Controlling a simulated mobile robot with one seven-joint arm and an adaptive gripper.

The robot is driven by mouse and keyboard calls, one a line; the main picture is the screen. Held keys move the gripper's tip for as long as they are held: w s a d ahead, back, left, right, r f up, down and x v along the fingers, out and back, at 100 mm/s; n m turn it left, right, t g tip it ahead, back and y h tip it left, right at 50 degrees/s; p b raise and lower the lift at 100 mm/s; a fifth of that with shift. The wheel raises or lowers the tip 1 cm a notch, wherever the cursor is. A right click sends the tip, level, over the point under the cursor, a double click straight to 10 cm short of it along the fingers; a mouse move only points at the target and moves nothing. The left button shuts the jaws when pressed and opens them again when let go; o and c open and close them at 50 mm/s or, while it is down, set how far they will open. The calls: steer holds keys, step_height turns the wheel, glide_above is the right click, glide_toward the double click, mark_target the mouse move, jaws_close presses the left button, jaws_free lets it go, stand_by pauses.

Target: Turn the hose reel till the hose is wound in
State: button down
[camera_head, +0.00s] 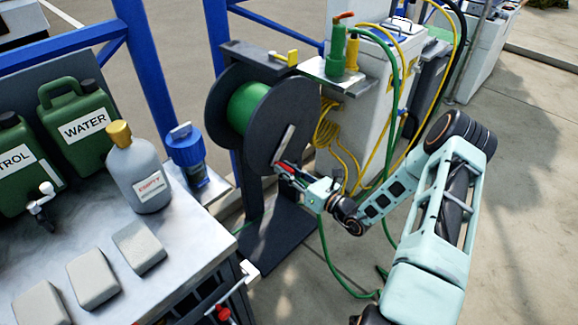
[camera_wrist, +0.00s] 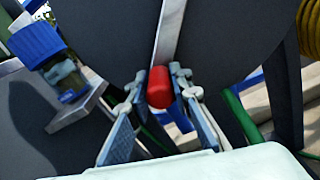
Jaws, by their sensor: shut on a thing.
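The hose reel (camera_head: 222,112) stands on a dark post with a base plate, its dark side discs around a drum of green hose (camera_head: 246,106). A grey crank arm (camera_head: 284,149) runs down across the front disc to a red handle (camera_wrist: 160,88), seen between my fingers in the wrist view. My gripper (camera_head: 287,171) is shut on the red handle at the lower part of the disc. A length of green hose (camera_head: 325,250) lies out across the ground to the right of the reel's base.
A bench (camera_head: 90,265) with grey blocks, a grey bottle (camera_head: 140,178) and green jerrycans (camera_head: 78,125) stands at the left. A white cabinet (camera_head: 365,110) with yellow hose (camera_head: 326,130) stands behind right. Open paving lies at the far right.

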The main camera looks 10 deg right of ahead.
mark_target(275, 122)
step_height(275, 122, up, 12)
steer(key=s+a+r+m+p, duration=0.1)
steer(key=s+a+m+p, duration=0.15)
steer(key=m+p, duration=1.15)
steer(key=w+d+r+m+p, duration=0.4)
steer(key=r+m, duration=0.1)
steer(key=shift+d+r+m, duration=0.15)
steer(key=shift+d+m, duration=0.15)
steer(key=shift+d, duration=0.05)
steer(key=c, duration=1.7)
jaws_free()
steer(key=shift+c, duration=0.2)
